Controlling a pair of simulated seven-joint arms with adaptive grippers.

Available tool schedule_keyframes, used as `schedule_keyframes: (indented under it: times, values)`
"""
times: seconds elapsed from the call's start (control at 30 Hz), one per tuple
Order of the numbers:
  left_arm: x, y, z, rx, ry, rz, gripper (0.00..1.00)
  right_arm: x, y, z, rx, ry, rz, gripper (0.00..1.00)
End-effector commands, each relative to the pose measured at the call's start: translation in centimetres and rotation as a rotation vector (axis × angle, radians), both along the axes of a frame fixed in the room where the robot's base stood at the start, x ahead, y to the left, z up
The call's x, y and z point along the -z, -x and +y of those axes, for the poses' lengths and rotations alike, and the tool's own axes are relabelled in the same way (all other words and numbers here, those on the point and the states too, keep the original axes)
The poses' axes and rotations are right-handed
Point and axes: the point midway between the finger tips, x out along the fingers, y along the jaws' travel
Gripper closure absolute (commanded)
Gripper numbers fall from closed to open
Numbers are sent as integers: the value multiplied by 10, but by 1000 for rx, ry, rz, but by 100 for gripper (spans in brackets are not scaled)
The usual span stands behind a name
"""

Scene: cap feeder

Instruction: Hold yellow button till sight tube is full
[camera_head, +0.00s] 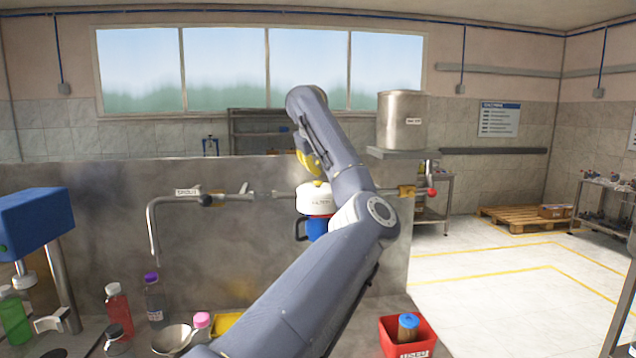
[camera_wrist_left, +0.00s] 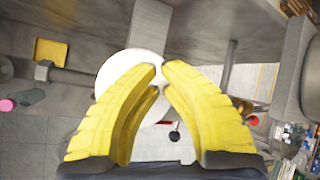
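My left arm reaches up across the middle of the head view. Its yellow-fingered left gripper (camera_head: 307,160) is above and just behind a white-topped filter (camera_head: 315,196) with a red band and blue lower part. In the left wrist view, the left gripper (camera_wrist_left: 161,64) has its fingertips drawn close together with only a narrow gap and nothing between them. The white round top (camera_wrist_left: 128,62) lies beyond the fingers; contact cannot be told. I cannot make out a yellow button or a sight tube for certain. The right gripper is not in view.
A spout pipe (camera_head: 152,225) runs left from the filter. A metal tank (camera_head: 401,120) stands on a shelf at right, above a red-knobbed lever (camera_head: 432,192). Bottles, a yellow tray (camera_head: 226,323) and a red bin (camera_head: 425,338) stand in front. The floor at right is mostly free.

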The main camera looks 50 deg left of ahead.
Motion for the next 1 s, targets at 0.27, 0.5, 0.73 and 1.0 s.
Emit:
schedule_keyframes:
  times: [0.27, 0.5, 0.73, 1.0]
  values:
    - [0, 0, 0, 0, 0, 0, 100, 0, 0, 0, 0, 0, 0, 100]
    - [0, 0, 0, 0, 0, 0, 100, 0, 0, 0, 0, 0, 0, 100]
    - [0, 0, 0, 0, 0, 0, 100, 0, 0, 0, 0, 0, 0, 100]
    - [0, 0, 0, 0, 0, 0, 100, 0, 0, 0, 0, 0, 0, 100]
